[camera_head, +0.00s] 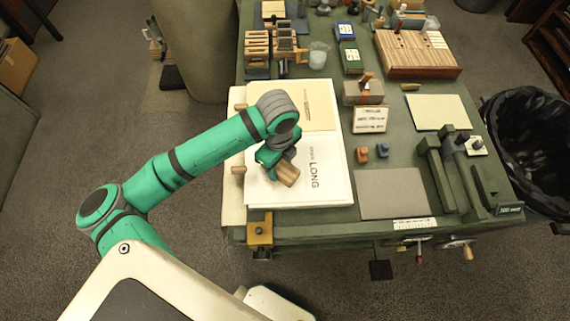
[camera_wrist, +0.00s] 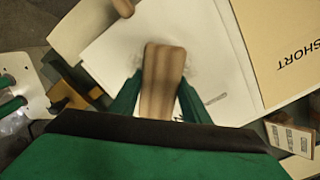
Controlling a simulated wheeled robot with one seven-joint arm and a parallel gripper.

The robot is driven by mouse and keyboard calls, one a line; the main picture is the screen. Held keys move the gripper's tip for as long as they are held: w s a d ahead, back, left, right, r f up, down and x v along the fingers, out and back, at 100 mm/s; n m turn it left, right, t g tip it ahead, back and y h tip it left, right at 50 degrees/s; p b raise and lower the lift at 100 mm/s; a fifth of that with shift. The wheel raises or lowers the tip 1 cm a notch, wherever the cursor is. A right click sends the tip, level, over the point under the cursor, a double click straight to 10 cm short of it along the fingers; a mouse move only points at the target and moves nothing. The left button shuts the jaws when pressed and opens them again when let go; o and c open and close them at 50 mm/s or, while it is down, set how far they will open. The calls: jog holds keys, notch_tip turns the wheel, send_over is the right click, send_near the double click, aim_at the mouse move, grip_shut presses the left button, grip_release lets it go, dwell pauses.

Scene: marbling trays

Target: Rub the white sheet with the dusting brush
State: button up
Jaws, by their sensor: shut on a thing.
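The white sheet (camera_head: 330,160) lies flat near the left side of the green bench and bears the word LONG. It also shows in the wrist view (camera_wrist: 120,50). The dusting brush shows as a wooden handle (camera_head: 287,174), seen close up in the wrist view (camera_wrist: 163,75). My gripper (camera_head: 274,158) is over the sheet and shut on the brush, its green fingers on either side of the wood. Pale bristles show faintly around the handle's far end. Whether they touch the sheet I cannot tell. A tan sheet (camera_head: 310,98) marked SHORT in the wrist view (camera_wrist: 275,40) lies beside it.
A grey plate (camera_head: 392,194) and a green clamp-like frame (camera_head: 455,185) lie to the right. Small orange and blue pieces (camera_head: 372,151) and a sign (camera_head: 370,119) stand between. A striped wooden block (camera_head: 415,52) is at the back. A black bin (camera_head: 525,135) stands right of the bench.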

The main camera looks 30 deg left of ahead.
aim_at(295, 160)
jog(key=shift+s+a+f, duration=0.1)
jog(key=shift+s+a, duration=0.4)
jog(key=shift+a, duration=0.35)
jog(key=shift+s+a, duration=0.5)
jog(key=shift+a, duration=0.4)
jog(key=shift+s+a+f, duration=0.1)
jog(key=shift+s+a, duration=0.4)
jog(key=shift+a, duration=0.35)
jog(key=shift+w+a, duration=0.2)
jog(key=shift+w, duration=0.45)
jog(key=shift+w+a, duration=0.15)
jog(key=shift+w, duration=0.05)
jog(key=shift+s+a, duration=0.1)
jog(key=shift+a, duration=0.1)
jog(key=shift+w+d+f, duration=0.1)
jog(key=shift+w+d, duration=0.85)
jog(key=shift+d, duration=0.55)
jog(key=shift+w+d, duration=0.95)
jog(key=shift+d, duration=0.6)
jog(key=shift+w+d+f, duration=0.1)
jog(key=shift+w+d, duration=0.85)
jog(key=shift+d, duration=0.55)
jog(key=shift+r, duration=3.05)
jog(key=shift+r, duration=0.15)
